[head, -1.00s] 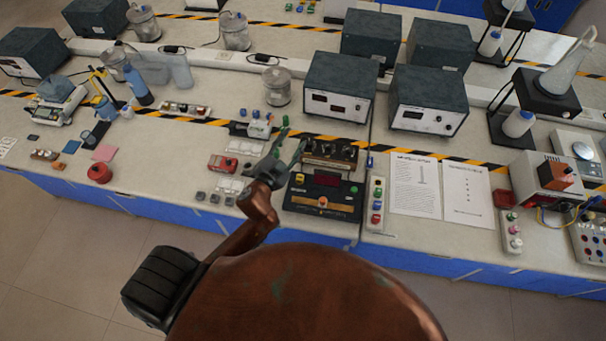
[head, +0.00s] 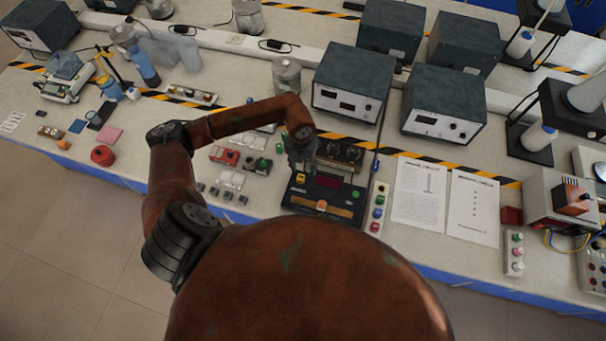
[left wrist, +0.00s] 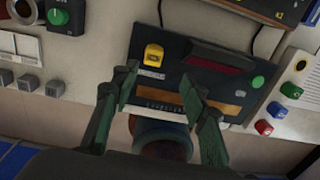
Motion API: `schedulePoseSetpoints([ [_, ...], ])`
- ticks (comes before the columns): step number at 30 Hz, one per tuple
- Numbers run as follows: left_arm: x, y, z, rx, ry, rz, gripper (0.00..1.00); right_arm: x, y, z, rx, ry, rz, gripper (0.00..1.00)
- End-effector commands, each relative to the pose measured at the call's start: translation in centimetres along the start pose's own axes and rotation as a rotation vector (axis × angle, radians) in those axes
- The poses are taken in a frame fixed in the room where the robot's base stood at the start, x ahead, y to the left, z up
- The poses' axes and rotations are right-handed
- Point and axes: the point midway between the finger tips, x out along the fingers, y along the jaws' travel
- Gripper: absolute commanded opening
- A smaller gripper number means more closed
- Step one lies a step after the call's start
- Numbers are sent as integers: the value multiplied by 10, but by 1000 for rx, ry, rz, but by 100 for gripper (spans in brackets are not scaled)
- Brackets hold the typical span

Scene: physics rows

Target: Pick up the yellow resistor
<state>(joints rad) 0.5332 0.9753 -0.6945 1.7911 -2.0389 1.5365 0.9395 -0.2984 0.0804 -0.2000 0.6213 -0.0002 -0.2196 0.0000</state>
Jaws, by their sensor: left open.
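The yellow resistor (head: 301,178) is a small yellow block on the black board (head: 335,208) at the middle of the bench. In the left wrist view the yellow resistor (left wrist: 153,55) lies near the board's upper left, just beyond the fingertips. My left gripper (head: 299,163) points down over the board, close to the resistor. In the left wrist view its two green fingers (left wrist: 158,75) are spread apart with nothing between the tips. I cannot tell the exact height above the board. My right gripper is not in view.
A strip of coloured buttons (head: 377,208) stands right of the board. A panel with knobs (head: 340,152) is behind it. Red (head: 225,156) and grey modules lie to the left. Grey power supplies (head: 348,90) stand farther back. Paper sheets (head: 420,195) lie to the right.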

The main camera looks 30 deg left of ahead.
Motion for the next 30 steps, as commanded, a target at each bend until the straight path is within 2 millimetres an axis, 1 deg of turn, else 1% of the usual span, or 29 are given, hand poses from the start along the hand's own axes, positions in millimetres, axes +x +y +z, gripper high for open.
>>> schedulePoseSetpoints([
  [1,0,7,2,-5,-3,25,41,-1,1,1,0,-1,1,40],
  [3,6,11,4,-8,-3,42,41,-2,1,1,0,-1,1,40],
  [11,32,10,3,-6,-2,39,41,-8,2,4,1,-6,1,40],
  [15,52,10,1,-8,0,38,41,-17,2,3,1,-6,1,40],
  [19,70,12,2,-8,-1,38,41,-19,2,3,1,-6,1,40],
  [22,76,12,2,-8,-3,38,41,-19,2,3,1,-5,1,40],
  [28,77,12,2,-7,-4,38,41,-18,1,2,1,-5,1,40],
  [29,77,12,2,-7,-4,37,40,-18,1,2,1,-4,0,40],
  [30,77,12,2,-7,-4,37,37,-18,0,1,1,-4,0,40],
])
